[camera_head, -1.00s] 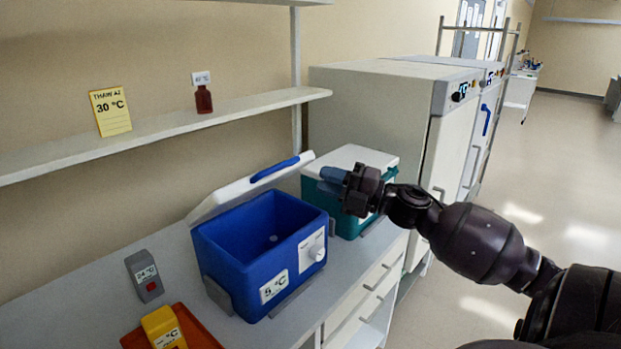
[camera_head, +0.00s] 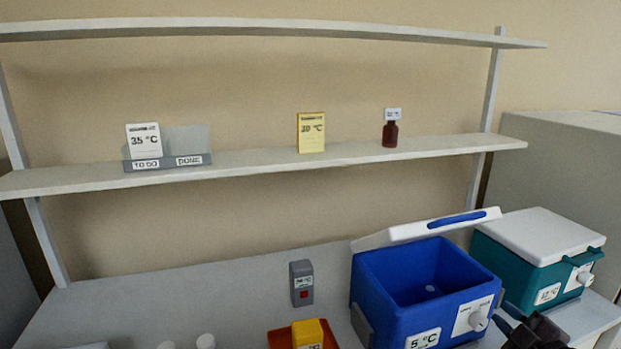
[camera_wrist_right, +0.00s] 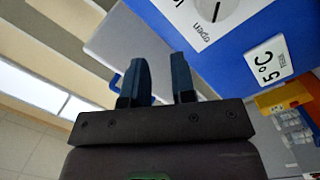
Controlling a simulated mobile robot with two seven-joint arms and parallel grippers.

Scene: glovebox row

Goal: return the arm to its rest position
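My right gripper (camera_head: 508,320) is at the lower right in the head view, in front of the blue cooler (camera_head: 378,290) and low by its right front corner. In the right wrist view its two dark fingers (camera_wrist_right: 160,78) stand apart with nothing between them. That view shows the cooler's front (camera_wrist_right: 230,60), with a dial and a 5 °C label, beyond the fingertips. The cooler's lid (camera_head: 400,233) is open and its visible inside looks empty. My left gripper is in neither view.
A teal cooler (camera_head: 535,262) with its white lid shut stands right of the blue one. An orange tray (camera_head: 280,338) with a yellow block (camera_head: 308,334) sits left. The shelf (camera_head: 250,163) holds cards and a brown bottle (camera_head: 390,134). The bench's left part is mostly clear.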

